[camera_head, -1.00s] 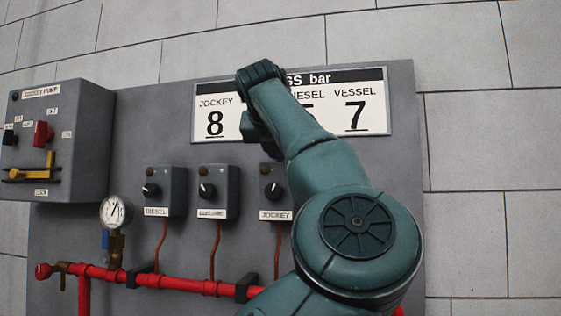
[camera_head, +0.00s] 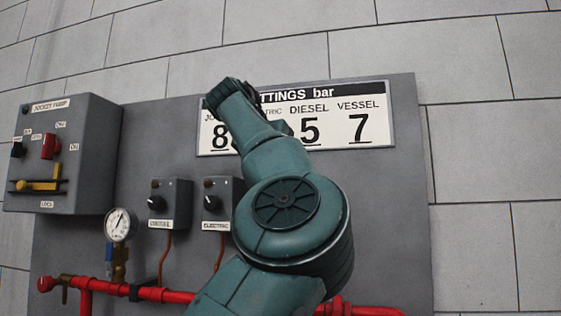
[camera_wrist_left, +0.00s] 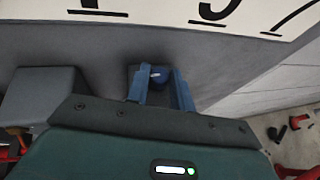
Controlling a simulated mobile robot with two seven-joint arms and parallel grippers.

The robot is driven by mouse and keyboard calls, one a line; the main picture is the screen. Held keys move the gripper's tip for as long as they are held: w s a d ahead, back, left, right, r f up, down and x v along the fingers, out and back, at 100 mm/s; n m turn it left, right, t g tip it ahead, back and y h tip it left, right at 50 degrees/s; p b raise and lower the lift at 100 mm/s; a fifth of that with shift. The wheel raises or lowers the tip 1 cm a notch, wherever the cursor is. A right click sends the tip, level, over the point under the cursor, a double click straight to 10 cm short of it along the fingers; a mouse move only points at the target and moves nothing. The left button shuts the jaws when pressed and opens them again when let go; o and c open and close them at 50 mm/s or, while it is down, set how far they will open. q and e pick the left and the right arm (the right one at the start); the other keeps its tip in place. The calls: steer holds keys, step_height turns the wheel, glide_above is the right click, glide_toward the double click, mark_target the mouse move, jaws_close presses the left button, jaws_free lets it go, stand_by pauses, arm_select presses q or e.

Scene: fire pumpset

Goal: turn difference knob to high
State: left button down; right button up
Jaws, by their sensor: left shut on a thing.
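In the left wrist view my left gripper (camera_wrist_left: 160,92) has its two blue fingers on either side of a small dark blue knob (camera_wrist_left: 157,73), and is shut on it. The knob's label and pointer cannot be read there. In the head view a teal arm of mine rises across the middle and hides the gripper fingers and the panel behind. Two control boxes with black knobs show left of the arm, one labelled ELECTRIC (camera_head: 222,203) and another (camera_head: 170,201) to its left. My right gripper is not in view.
A settings board (camera_head: 375,100) hangs above, partly covered by my arm. A grey jockey pump box (camera_head: 85,140) stands out at the left. A gauge (camera_head: 118,225) and red pipe (camera_head: 170,294) are below. A grey box (camera_wrist_left: 42,95) stands left of the fingers.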

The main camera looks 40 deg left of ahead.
arm_select(q)
steer(key=shift+f, duration=0.1)
steer(key=c, duration=1.2)
jaws_free()
steer(key=shift+c, duration=0.2)
steer(key=shift+s, duration=0.1)
steer(key=v, duration=1.3)
steer(key=shift+b, duration=0.4)
